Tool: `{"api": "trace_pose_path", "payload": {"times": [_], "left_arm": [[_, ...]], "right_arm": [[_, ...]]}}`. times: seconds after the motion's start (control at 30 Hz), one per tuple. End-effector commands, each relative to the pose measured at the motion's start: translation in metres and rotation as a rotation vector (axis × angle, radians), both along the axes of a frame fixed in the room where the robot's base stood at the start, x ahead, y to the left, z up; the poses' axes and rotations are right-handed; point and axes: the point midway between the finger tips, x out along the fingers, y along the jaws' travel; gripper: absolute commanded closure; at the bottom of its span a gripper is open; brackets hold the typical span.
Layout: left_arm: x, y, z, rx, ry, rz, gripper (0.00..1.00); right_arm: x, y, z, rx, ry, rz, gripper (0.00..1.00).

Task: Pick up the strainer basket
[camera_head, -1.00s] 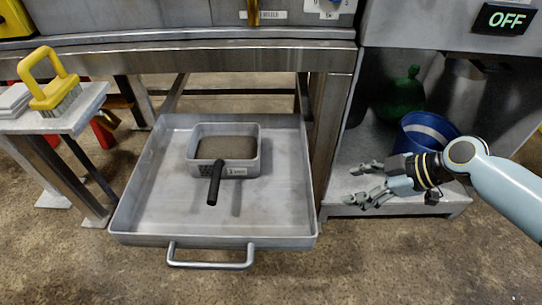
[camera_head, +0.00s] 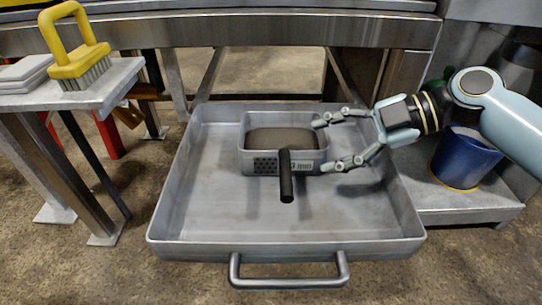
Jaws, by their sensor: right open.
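The strainer basket (camera_head: 262,163) is a grey rectangular metal box with small holes in its front wall and dark brown matter inside. It stands in the wide metal tray (camera_head: 200,225), towards the back. Its black handle (camera_head: 286,178) sticks out at the front, towards me. My right gripper (camera_head: 324,143) comes in from the right. It is open, its two fingers apart at the basket's right side, one near the back right corner and one near the front right corner. I cannot tell whether they touch it. My left gripper is not in view.
The tray has a bar handle (camera_head: 288,283) at its front. A blue bucket (camera_head: 464,160) stands on a low shelf at the right. A yellow-handled brush (camera_head: 76,50) stands on a small table (camera_head: 112,88) at the left. A metal bench edge (camera_head: 230,32) runs above the tray's back.

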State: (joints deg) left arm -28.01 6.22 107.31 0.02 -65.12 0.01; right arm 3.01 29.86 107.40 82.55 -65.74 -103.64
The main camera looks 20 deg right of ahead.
Motion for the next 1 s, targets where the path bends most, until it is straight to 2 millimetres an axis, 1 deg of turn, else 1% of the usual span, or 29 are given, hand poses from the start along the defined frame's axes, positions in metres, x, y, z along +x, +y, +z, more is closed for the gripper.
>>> {"api": "trace_pose_path", "payload": {"times": [0.03, 0.1, 0.37, 0.5, 0.6, 0.7, 0.9, 0.93, 1.0], "left_arm": [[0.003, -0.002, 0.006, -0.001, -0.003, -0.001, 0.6], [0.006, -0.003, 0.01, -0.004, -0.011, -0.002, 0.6], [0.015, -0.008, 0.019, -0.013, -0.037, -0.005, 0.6], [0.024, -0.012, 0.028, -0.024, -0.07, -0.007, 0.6], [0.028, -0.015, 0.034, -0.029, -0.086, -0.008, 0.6], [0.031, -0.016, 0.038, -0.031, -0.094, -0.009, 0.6], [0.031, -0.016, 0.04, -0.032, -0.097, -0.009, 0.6], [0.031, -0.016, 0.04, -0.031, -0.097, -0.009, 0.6], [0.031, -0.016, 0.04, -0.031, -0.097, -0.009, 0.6]], "right_arm": [[0.004, 0.009, -0.006, 0.007, 0.0, -0.002, 0.4], [0.008, 0.018, -0.012, 0.006, 0.001, -0.002, 0.4], [0.018, 0.037, -0.025, 0.004, 0.002, -0.002, 0.4], [0.027, 0.055, -0.04, 0.006, 0.003, -0.002, 0.4], [0.031, 0.065, -0.045, 0.004, 0.004, -0.003, 0.4], [0.033, 0.07, -0.047, 0.002, 0.003, -0.001, 0.4], [0.034, 0.07, -0.046, 0.0, 0.002, -0.002, 0.4], [0.034, 0.07, -0.046, 0.0, 0.002, -0.002, 0.42], [0.034, 0.07, -0.046, 0.001, 0.002, -0.003, 0.52]]}}
